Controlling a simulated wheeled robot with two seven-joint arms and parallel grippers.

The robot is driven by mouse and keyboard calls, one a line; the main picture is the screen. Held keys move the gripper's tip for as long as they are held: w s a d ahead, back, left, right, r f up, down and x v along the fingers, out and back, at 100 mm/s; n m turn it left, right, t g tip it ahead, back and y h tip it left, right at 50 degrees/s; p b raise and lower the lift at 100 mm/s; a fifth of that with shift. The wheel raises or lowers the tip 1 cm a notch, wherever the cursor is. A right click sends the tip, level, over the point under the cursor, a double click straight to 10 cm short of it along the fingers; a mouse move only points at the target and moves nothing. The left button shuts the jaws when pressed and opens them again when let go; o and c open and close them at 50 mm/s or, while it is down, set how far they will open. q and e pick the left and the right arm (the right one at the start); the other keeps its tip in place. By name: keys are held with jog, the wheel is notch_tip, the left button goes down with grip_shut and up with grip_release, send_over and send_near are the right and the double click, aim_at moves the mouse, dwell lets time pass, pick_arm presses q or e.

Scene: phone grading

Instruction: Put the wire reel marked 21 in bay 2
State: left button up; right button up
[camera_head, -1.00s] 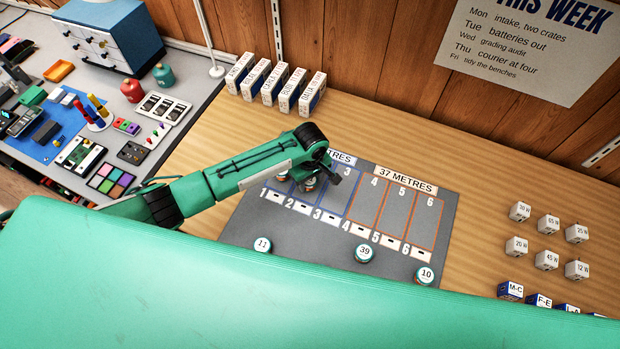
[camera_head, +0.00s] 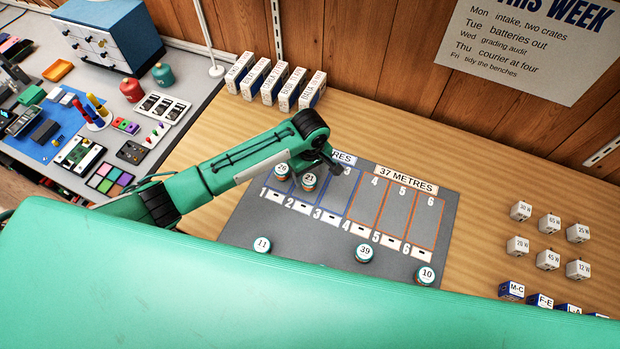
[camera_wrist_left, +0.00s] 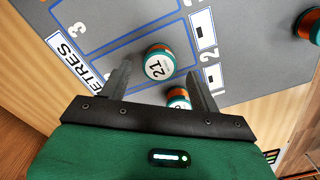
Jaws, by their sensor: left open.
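The wire reel marked 21 (camera_head: 309,181) stands upright, label up, inside the blue outline of bay 2 (camera_head: 316,192) on the grey mat. It also shows in the left wrist view (camera_wrist_left: 158,62), lined up with the 2 plate. My left gripper (camera_head: 330,164) is open and empty, just above and behind the reel. In the left wrist view its two fingers (camera_wrist_left: 159,76) are spread, with the reel apart from them, beyond the tips. Another reel, marked 26 (camera_head: 282,171), stands in bay 1. My right gripper is not in view.
Reels marked 11 (camera_head: 262,245), 39 (camera_head: 364,253) and 10 (camera_head: 425,275) stand along the mat's front. Bays 3 to 6 look empty, though my arm covers part of the bays' far end. White boxes (camera_head: 276,82) stand behind; small cubes (camera_head: 546,258) sit right.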

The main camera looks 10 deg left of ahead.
aim_at(310, 180)
pick_arm(q)
notch_tip(310, 180, up, 8)
jog(key=shift+b, duration=0.45)
